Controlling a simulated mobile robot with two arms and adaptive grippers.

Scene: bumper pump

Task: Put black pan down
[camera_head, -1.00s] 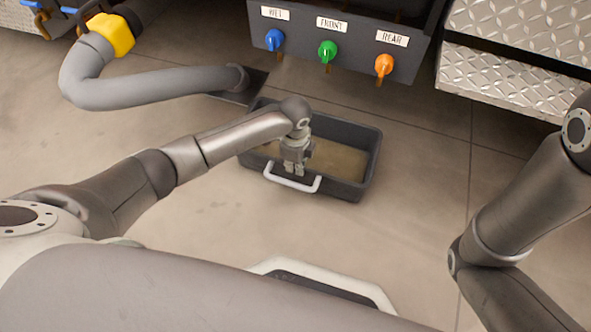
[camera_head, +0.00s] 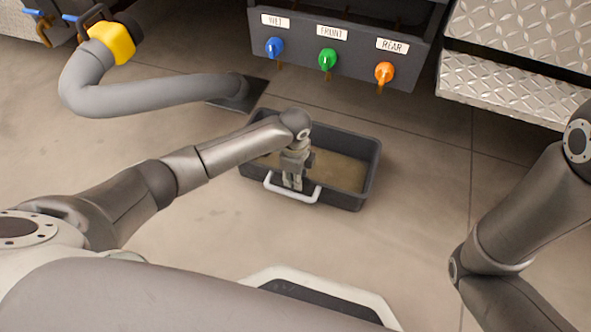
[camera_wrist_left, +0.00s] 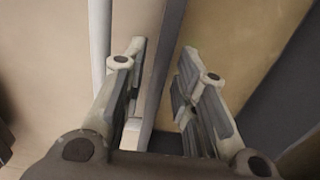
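The black pan (camera_head: 369,172) is a dark rectangular tray with brownish liquid in it and a white handle (camera_head: 291,192) on its near side. It looks level on or close to the floor. My left gripper (camera_head: 292,184) points down at the near wall, just inside the handle. In the left wrist view its fingers (camera_wrist_left: 162,55) straddle the dark pan wall (camera_wrist_left: 168,100), one over the handle-side gap, one over the liquid. A gap shows between the fingers, so it looks partly open; any contact lower down is hidden. My right gripper is out of view.
A dark panel with blue (camera_head: 274,47), green (camera_head: 327,60) and orange (camera_head: 384,73) knobs hangs behind the pan. A grey hose (camera_head: 150,97) runs to a dark floor plate (camera_head: 238,93) behind it on the left. Diamond-plate steps (camera_head: 505,82) stand right. Floor around the pan's near side is clear.

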